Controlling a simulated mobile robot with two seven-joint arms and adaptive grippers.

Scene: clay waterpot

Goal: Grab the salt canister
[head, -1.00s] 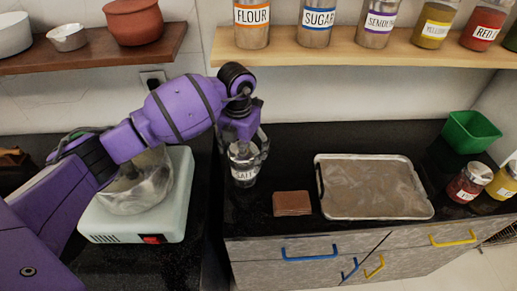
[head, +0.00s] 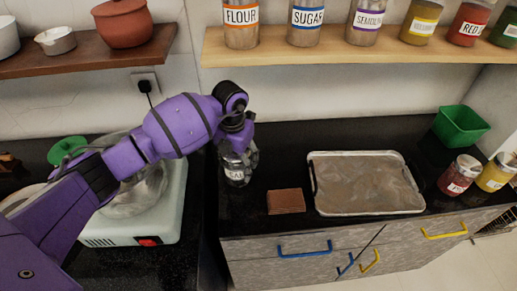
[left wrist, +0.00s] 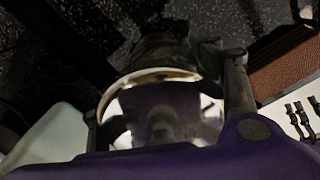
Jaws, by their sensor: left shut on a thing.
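The salt canister (head: 235,176) is a clear jar with a pale label, upright on the black counter at its left end. My left gripper (head: 238,158) is above it with its fingers down around its upper part, shut on it. In the left wrist view the canister's round, shiny lid (left wrist: 165,108) sits between the two fingers of the left gripper (left wrist: 165,90). The arm hides the top of the canister in the head view. Whether its base touches the counter is hard to tell. My right gripper is not in view.
A brown block (head: 286,201) and a metal tray (head: 420,207) lie right of the canister. A white appliance with a glass bowl (head: 175,215) stands to the left. A shelf (head: 380,50) with several labelled jars hangs above. A green bin (head: 461,127) stands at far right.

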